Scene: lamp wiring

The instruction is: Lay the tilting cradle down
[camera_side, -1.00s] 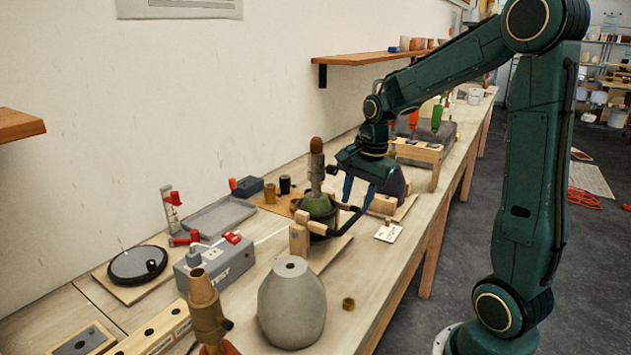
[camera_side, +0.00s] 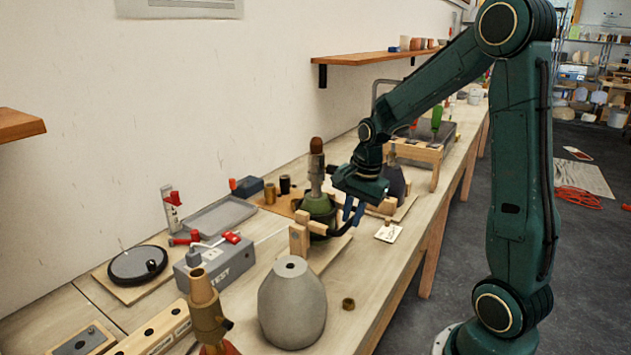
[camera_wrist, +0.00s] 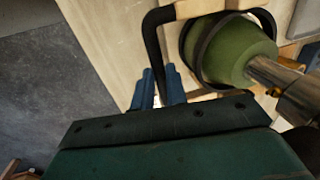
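The tilting cradle has a wooden frame (camera_side: 299,240) and a dark bent handle (camera_wrist: 151,38) reaching out on its right side in the side view. It holds a green lamp body (camera_side: 318,206), which also shows in the wrist view (camera_wrist: 231,48). The lamp body stands upright, with a grey neck and brown top (camera_side: 316,146). My gripper (camera_side: 353,212) is low at the cradle's right. Its blue fingers (camera_wrist: 158,88) are close together, one on each side of the handle, and look shut on it. The handle's end is hidden by my gripper.
A grey vase-like body (camera_side: 291,310) and a brass-coloured socket stand (camera_side: 207,310) are in front. A grey test box (camera_side: 212,263) is at the left. A white card (camera_side: 388,232) lies right of the cradle. A wooden rack (camera_side: 418,152) stands behind.

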